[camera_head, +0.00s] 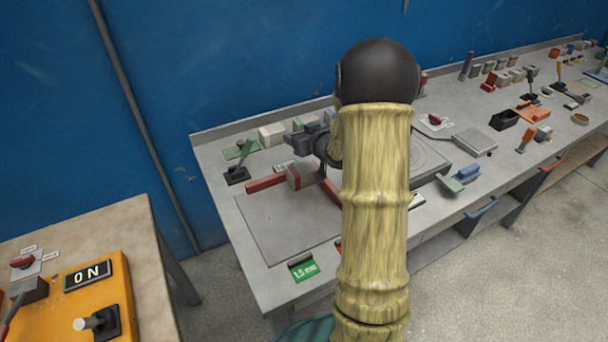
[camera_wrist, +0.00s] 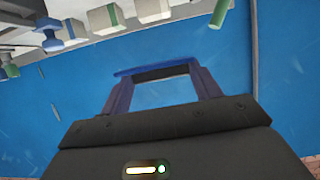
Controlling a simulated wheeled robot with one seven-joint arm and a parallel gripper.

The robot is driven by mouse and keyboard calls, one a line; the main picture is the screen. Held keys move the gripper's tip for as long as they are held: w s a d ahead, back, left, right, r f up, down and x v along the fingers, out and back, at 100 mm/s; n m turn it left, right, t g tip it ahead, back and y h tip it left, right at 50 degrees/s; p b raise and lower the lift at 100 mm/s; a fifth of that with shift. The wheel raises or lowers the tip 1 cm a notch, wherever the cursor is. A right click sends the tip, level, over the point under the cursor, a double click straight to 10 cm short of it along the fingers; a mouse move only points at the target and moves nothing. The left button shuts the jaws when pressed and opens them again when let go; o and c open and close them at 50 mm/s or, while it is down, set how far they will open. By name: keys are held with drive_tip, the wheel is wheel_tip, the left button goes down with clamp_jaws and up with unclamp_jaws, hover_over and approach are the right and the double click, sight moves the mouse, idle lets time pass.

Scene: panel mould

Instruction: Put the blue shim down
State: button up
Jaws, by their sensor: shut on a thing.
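The blue shim (camera_wrist: 150,69) is a thin, flat blue strip in the wrist view. It lies across the tips of my gripper (camera_wrist: 157,80), which is shut on it, with the two dark blue fingers apart at its ends. In the head view my gripper (camera_head: 303,141) is over the back left part of the grey bench (camera_head: 215,165), above the red bars (camera_head: 268,183). The shim cannot be told apart from the fingers there. My arm hides much of the bench middle.
A black-based lever (camera_head: 238,174) and pale blocks (camera_head: 271,134) stand along the back. The flat grey plate (camera_head: 285,222) has bare room. A yellow ON box (camera_head: 85,295) stands on another table.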

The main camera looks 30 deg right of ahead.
idle(0.3)
hover_over(303, 168)
wheel_tip(303, 168, down, 6)
drive_tip(key=shift+a+r, duration=0.1)
idle(0.3)
drive_tip(key=shift+f+p, duration=0.4)
drive_tip(key=shift+f, duration=1.7)
drive_tip(key=shift+f, duration=0.1)
drive_tip(key=o, duration=0.9)
drive_tip(key=shift+o, duration=0.2)
